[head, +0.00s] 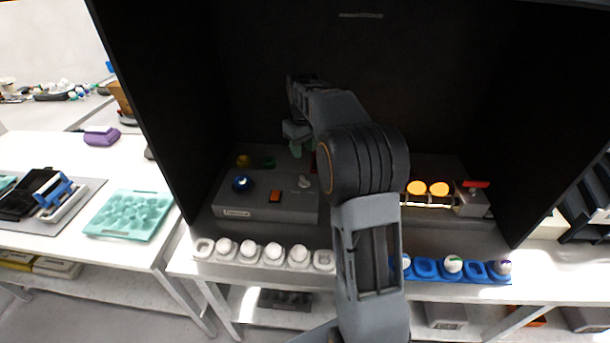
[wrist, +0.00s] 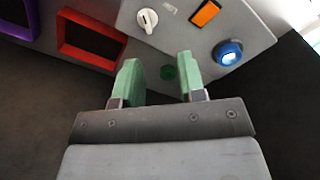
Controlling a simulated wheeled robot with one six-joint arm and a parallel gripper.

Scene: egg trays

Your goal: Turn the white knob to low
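The white knob (head: 304,181) sits on the sloped top of a grey control box (head: 235,211), right of an orange rectangular switch (head: 275,196). In the wrist view the white knob (wrist: 147,20) stands beyond the left fingertip, with a pointer ridge along it. My gripper (wrist: 162,80) is open, its two green fingers apart with nothing held between them. In the head view my gripper (head: 297,146) is above the back of the box, partly hidden by my arm. The fingers look apart from the knob.
A blue round button (head: 242,184) is on the box's left, with yellow and green buttons behind it. Red and purple frames (wrist: 88,42) lie beside the box. A white egg tray (head: 262,254) and a blue egg tray (head: 428,268) line the front edge. Dark walls enclose the box.

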